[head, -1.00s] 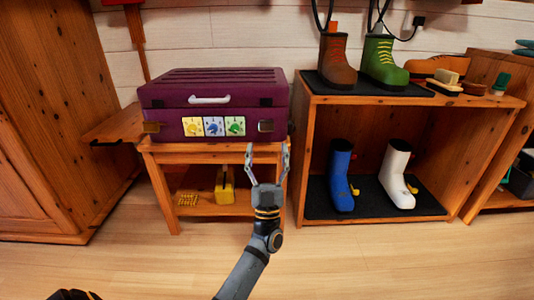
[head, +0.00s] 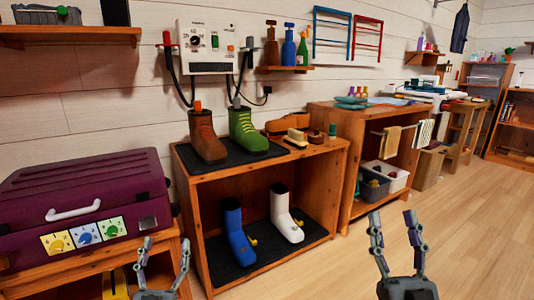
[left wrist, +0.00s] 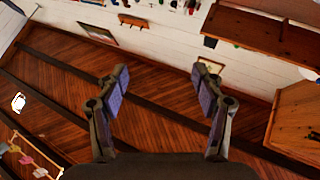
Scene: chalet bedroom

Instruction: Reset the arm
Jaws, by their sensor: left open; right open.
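My left gripper (head: 165,243) is at the bottom of the head view, in front of the purple case's stand. It is open, its fingers pointing up, with nothing between them. The left wrist view also shows its fingers (left wrist: 161,72) spread and empty, with a wooden ceiling and a white wall beyond. My right gripper (head: 392,214) is further right in the head view, over the floor. It is open and empty, fingers pointing up. The lower parts of both arms are cut off by the frame.
A purple case (head: 85,190) lies on a wooden stand (head: 95,268) at left. A boot shelf (head: 272,265) holds several boots. A wooden cabinet (head: 335,118) with bins stands behind it. Open floor (head: 480,220) spreads at right.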

